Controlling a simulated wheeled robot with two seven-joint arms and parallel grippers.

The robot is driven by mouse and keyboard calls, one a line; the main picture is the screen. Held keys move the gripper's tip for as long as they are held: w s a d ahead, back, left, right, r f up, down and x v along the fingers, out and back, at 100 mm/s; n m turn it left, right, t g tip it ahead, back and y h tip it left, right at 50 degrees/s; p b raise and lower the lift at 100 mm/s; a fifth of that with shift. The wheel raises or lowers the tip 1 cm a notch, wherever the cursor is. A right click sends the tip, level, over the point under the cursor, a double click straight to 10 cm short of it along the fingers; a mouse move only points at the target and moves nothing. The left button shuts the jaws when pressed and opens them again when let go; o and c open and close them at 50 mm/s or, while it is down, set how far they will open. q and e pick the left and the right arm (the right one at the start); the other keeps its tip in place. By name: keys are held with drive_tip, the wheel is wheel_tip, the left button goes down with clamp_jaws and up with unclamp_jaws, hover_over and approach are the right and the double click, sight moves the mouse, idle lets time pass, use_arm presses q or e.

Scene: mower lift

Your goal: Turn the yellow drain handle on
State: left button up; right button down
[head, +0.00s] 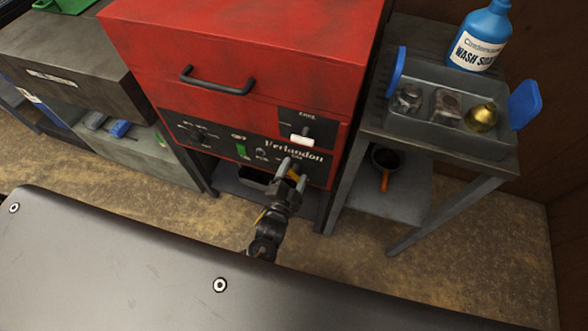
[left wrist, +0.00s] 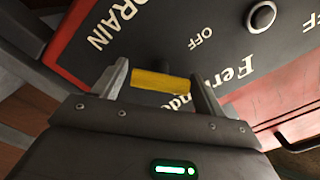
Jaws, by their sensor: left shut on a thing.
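The yellow drain handle (head: 294,174) is on the dark lower panel of the red washer (head: 240,50), at its right end. My left gripper (head: 291,170) is at the panel with its fingers on either side of the handle, shut on it. In the left wrist view the yellow handle (left wrist: 160,82) lies crosswise between the two fingers of my left gripper (left wrist: 158,86). The word DRAIN is to its left and OFF is above right. My right gripper is not in view.
A cart (head: 430,145) on the right holds a grey tray (head: 440,135) with metal parts and blue handles. A blue soap bottle (head: 482,40) stands behind it. A dark pot with an orange handle (head: 384,180) is on the lower shelf. A grey bench (head: 80,65) stands left.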

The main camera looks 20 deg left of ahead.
use_arm(q)
drive_tip(key=shift+r+m+p, duration=0.15)
drive_tip(key=shift+m+p, duration=0.4)
drive_tip(key=shift+m, duration=0.45)
drive_tip(key=m+p, duration=0.1)
drive_tip(key=m, duration=0.2)
drive_tip(key=shift+p, duration=0.35)
drive_tip(key=shift+m+p, duration=0.45)
drive_tip(key=shift+m, duration=0.75)
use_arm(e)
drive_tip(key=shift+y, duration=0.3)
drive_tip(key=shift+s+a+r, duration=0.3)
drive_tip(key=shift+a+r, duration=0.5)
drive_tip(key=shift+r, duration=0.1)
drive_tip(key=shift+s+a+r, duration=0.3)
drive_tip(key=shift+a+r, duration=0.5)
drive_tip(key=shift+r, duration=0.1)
use_arm(q)
drive_tip(key=shift+f, duration=0.2)
drive_tip(key=o, duration=0.9)
drive_tip(key=s, duration=1.1)
drive_tip(key=shift+a, duration=0.35)
